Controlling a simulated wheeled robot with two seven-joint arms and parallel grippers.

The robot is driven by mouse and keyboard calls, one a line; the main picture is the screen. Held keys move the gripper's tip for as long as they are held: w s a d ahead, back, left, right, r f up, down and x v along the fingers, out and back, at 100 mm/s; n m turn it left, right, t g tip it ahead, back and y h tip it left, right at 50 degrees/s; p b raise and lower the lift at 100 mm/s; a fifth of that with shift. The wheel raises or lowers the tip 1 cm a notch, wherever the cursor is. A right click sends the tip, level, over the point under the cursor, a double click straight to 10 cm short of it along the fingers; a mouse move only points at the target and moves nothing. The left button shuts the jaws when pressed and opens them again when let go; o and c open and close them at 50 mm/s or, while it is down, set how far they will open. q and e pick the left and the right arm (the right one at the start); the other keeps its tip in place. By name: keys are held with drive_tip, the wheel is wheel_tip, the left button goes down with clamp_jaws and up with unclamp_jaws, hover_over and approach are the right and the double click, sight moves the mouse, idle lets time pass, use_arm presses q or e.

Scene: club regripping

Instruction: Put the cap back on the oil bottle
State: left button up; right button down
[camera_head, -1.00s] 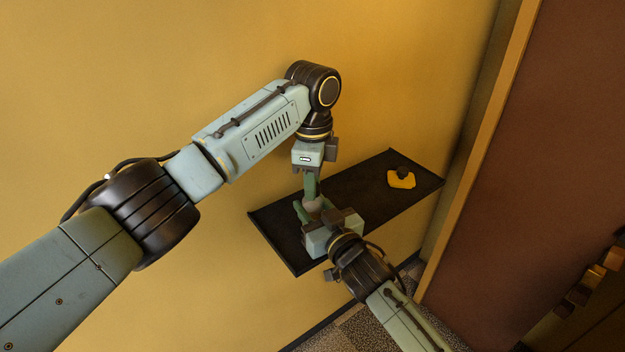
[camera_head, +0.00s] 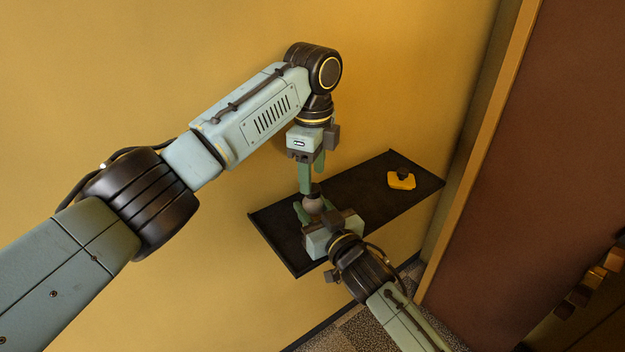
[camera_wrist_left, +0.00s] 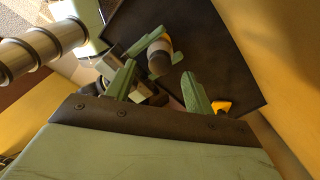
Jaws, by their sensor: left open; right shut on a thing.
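The oil bottle (camera_head: 312,206), a small pale round-bodied thing, is upright between the fingers of my right gripper (camera_head: 313,210), low over the shelf. Whether its base touches the shelf is hidden. A dark cap (camera_head: 316,189) shows at its top. In the left wrist view the bottle (camera_wrist_left: 160,42) has a pale and brown band, with the dark cap (camera_wrist_left: 159,64) at its near end. My left gripper (camera_head: 312,175) is just above the cap, fingers apart, with nothing held between them. How firmly the cap is seated cannot be told.
The bottle is over the left part of a dark shelf (camera_head: 352,190) against the yellow wall. A yellow object (camera_head: 401,181) with a dark knob sits toward the shelf's right end. Bare shelf lies between. A brown panel (camera_head: 545,150) stands at the right.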

use_arm(q)
wheel_tip(320, 180, up, 9)
idle(0.3)
use_arm(e)
drive_tip(key=c, duration=0.8)
unclamp_jaws()
drive_tip(key=shift+s, duration=0.1)
use_arm(q)
drive_tip(key=shift+r+p, duration=0.65)
drive_tip(key=shift+r, duration=0.05)
use_arm(e)
drive_tip(key=v, duration=1.3)
drive_tip(key=shift+d, duration=0.15)
drive_tip(key=shift+f, duration=0.1)
